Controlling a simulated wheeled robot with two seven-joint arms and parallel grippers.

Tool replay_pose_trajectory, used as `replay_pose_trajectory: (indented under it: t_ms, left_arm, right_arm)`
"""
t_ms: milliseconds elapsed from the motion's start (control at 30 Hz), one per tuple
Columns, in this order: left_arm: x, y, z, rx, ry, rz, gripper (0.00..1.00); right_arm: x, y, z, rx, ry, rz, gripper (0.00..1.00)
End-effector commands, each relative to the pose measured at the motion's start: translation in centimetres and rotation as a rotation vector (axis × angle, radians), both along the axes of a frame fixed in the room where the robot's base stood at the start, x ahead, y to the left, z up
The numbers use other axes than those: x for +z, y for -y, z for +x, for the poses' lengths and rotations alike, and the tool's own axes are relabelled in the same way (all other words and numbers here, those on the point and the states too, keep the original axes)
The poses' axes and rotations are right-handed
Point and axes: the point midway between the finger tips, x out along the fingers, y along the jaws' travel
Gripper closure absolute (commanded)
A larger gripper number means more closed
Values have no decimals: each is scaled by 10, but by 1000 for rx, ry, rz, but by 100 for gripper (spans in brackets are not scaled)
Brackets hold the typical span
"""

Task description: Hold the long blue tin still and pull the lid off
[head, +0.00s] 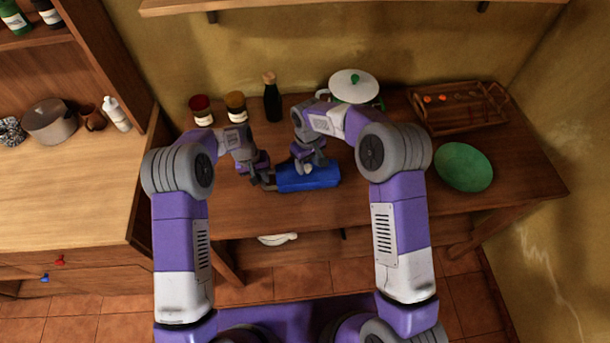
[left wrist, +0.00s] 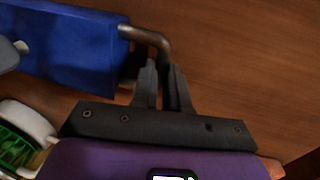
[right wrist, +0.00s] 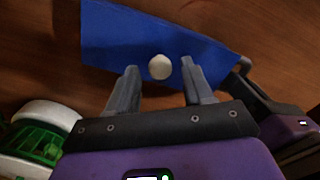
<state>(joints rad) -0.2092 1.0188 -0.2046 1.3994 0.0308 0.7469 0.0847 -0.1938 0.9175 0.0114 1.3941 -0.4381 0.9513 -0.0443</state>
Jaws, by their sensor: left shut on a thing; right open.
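The long blue tin (head: 318,178) lies on the wooden table in front of both grippers. In the left wrist view the tin (left wrist: 70,45) has a bent metal handle (left wrist: 150,38) at its end. My left gripper (head: 268,184) is shut on this handle; its fingers (left wrist: 166,75) close around it. In the right wrist view a pale round knob (right wrist: 160,67) stands on the tin's blue top (right wrist: 115,35). My right gripper (right wrist: 160,82) is open, with one finger on either side of the knob and apart from it.
Behind are two jars (head: 201,108) (head: 236,104), a dark bottle (head: 271,98) and a white-lidded pot (head: 354,87). A wooden tray (head: 456,128) and a green plate (head: 463,167) are at the right. The table front is clear. A counter (head: 66,190) stands left.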

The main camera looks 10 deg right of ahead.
Motion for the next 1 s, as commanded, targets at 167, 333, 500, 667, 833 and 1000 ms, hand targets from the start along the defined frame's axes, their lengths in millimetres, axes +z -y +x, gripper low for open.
replay_pose_trajectory:
  t_ms: [167, 333, 500, 667, 833, 1000]
  left_arm:
    - [0, 0, 0, 0, -1, 0, 100]
    - [0, 0, 0, 0, -1, 0, 100]
    - [0, 0, 0, 0, -1, 0, 100]
    - [0, 0, 0, 0, -1, 0, 100]
    - [0, 0, 0, 0, -1, 0, 100]
    - [0, 0, 0, 0, -1, 1, 100]
  right_arm:
    - [-14, 0, 0, 0, -1, -1, 49]
    - [-18, 0, 0, -1, 0, 1, 49]
    - [-18, 0, 0, -1, 0, 1, 49]
    - [-18, 0, 0, -1, 0, 1, 67]
    - [-17, 0, 0, -1, 0, 1, 93]
    - [-17, 0, 0, -1, 0, 1, 100]
